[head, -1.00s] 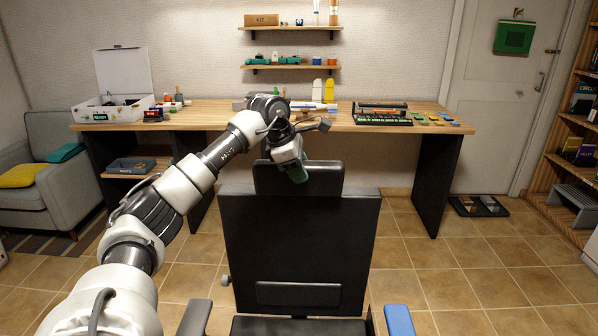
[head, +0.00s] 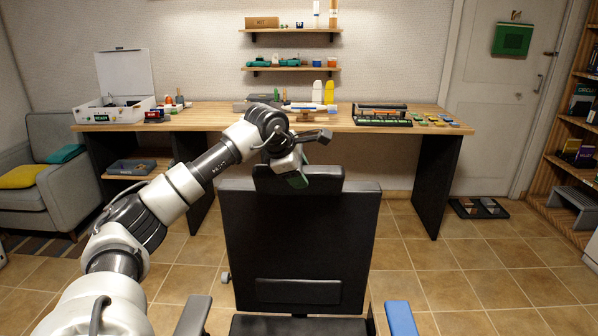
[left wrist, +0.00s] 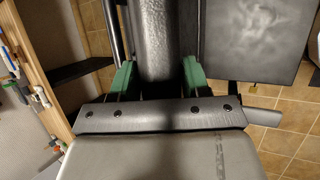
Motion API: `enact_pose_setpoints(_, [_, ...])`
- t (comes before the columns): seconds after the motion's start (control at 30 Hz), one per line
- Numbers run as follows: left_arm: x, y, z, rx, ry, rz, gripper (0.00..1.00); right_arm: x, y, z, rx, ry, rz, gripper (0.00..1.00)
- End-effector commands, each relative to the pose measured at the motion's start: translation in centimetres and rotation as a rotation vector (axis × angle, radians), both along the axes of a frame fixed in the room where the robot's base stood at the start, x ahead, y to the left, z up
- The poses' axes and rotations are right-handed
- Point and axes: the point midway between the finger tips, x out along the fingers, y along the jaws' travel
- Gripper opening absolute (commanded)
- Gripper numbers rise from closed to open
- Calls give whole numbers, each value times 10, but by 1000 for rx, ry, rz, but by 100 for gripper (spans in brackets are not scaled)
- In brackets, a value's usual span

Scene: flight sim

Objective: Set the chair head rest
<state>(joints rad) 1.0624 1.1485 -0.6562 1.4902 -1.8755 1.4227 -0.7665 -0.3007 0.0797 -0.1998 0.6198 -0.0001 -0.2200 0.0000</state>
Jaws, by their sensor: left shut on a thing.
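The black office chair (head: 296,235) stands in front of me with its back panel upright. Its black head rest (head: 268,181) sits at the top of the back and also shows in the left wrist view (left wrist: 154,40). My left gripper (head: 298,179) reaches in from the left to the top of the head rest. In the left wrist view its green-padded fingers (left wrist: 156,82) lie on both sides of the head rest, shut on it. The head rest's mount is hidden. My right gripper is not in view.
A wooden workbench (head: 230,116) with a white box (head: 118,112) and tools stands behind the chair. Shelves (head: 290,68) hang above it. A grey armchair (head: 40,190) is at left, a bookcase (head: 570,180) at right. Tiled floor is free right of the chair.

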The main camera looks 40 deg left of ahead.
Motion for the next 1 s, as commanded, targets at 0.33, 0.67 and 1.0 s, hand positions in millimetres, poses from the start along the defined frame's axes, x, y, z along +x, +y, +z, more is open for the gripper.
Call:
enact_pose_setpoints(0.33, [-1, -2, -7, -6, 20, -2, 68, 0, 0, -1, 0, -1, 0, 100])
enact_pose_setpoints(0.67, [-10, 1, 13, -2, 11, 0, 68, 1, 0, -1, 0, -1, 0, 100])
enact_pose_setpoints(1.0, [-46, 4, 68, -4, 15, 0, 68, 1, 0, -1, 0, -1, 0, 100])
